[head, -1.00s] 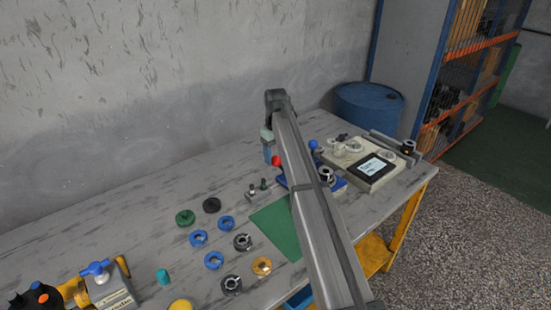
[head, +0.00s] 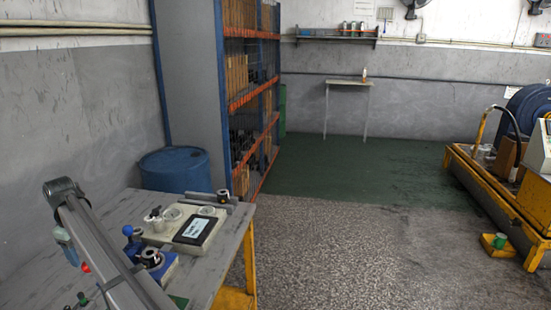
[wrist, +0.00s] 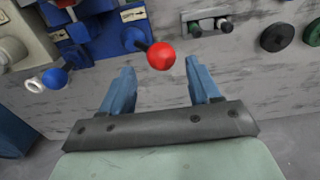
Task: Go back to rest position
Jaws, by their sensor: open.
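My gripper (wrist: 158,88) is open in the wrist view, its two blue fingers apart with nothing between them. A red ball knob (wrist: 161,56) on a lever of a blue device (wrist: 85,32) lies just beyond the fingertips; they look apart from it, though the depth is hard to judge. A blue ball knob (wrist: 54,78) is at the left. In the head view my arm reaches over the table's left part. The red knob (head: 86,267) shows beside my arm, and the blue device (head: 165,268) is partly hidden behind the arm.
A pale unit with a dark screen (head: 194,229) stands on the table (head: 226,241). A blue barrel (head: 176,170) and a shelf rack (head: 250,90) stand behind. Black and green discs (wrist: 278,37) lie right in the wrist view. The floor to the right is largely clear.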

